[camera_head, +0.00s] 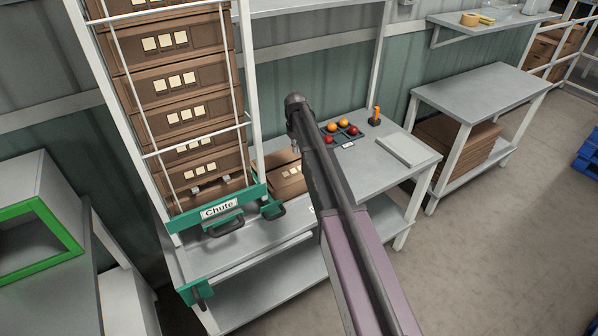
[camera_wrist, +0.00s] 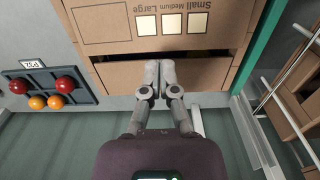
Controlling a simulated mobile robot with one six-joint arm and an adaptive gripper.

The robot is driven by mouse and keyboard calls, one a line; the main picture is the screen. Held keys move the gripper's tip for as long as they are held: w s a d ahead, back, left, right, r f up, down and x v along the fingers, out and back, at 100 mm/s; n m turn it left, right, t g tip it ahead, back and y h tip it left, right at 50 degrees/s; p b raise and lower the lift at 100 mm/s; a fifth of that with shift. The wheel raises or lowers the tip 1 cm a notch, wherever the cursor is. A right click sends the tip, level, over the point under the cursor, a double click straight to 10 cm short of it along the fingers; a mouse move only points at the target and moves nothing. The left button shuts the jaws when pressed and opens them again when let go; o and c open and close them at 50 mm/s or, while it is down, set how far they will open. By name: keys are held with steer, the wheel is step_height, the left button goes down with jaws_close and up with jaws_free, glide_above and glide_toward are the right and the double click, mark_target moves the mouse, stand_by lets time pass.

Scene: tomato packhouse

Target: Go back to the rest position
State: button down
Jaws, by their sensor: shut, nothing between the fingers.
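My gripper (camera_wrist: 158,82) shows in the wrist view with its two fingers closed together and nothing between them. Its fingertips overlap the edge of a brown cardboard box (camera_wrist: 103,32) in that view; whether they touch it I cannot tell. The box is printed "Small Medium Large" with three pale squares. The same box (camera_head: 287,182) lies on the bench, partly behind my arm.
A stack of cardboard boxes (camera_head: 180,85) stands in the chute rack at left, above a green "Chute" plate (camera_head: 219,209). A dark tray (camera_head: 357,138) of red and orange tomatoes and a grey plate (camera_head: 408,149) lie on the bench (camera_head: 378,180). Open floor (camera_head: 500,230) lies at right.

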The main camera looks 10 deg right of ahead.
steer(key=s+d+m, duration=0.1)
steer(key=s+m, duration=0.3)
steer(key=s, duration=3)
steer(key=shift+s+d, duration=0.15)
steer(key=shift+s, duration=0.05)
